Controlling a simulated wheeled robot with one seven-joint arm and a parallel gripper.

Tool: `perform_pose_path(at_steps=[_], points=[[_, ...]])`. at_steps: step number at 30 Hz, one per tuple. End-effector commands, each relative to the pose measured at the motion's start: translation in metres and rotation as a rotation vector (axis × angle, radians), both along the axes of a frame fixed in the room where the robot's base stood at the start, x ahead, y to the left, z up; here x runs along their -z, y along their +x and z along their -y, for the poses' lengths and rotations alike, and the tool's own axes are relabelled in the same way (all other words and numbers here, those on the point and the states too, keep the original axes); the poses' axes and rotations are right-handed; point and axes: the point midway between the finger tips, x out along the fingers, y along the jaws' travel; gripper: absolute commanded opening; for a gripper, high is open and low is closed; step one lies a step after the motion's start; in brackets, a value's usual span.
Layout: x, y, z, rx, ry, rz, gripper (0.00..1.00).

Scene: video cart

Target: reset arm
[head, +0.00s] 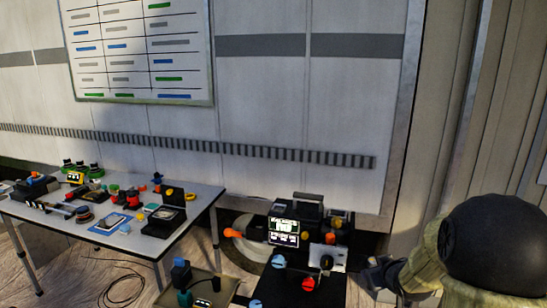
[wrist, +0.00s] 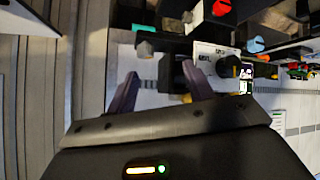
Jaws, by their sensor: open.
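My gripper (wrist: 159,72) shows in the wrist view, with its two dark purple-grey fingers spread apart. Nothing is held between them. Beyond the fingers are a dark block and a white panel on equipment (wrist: 205,52), some distance off. The video cart equipment (head: 300,230) stands at the lower middle of the head view, with a small lit screen and orange, red and blue knobs.
A grey table (head: 150,245) at left carries several small devices. A chart board (head: 140,50) hangs on the wall. A cable (head: 120,280) lies on the floor below the table.

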Motion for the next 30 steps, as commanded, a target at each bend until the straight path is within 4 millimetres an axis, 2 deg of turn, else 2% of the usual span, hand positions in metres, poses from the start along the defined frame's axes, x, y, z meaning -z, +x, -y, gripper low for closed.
perform_pose_path(at_steps=[1, 5, 10, 12, 15, 18, 30], points=[[0.001, -0.018, -0.016, 0.030, 0.005, -0.058, 0.52], [0.012, -0.075, -0.048, 0.114, 0.034, -0.238, 0.52], [0.026, -0.162, -0.094, 0.177, 0.100, -0.487, 0.52], [0.030, -0.190, -0.109, 0.188, 0.125, -0.567, 0.52], [0.033, -0.216, -0.121, 0.197, 0.151, -0.639, 0.52], [0.034, -0.224, -0.124, 0.199, 0.160, -0.665, 0.52], [0.034, -0.223, -0.124, 0.201, 0.160, -0.662, 0.52]])
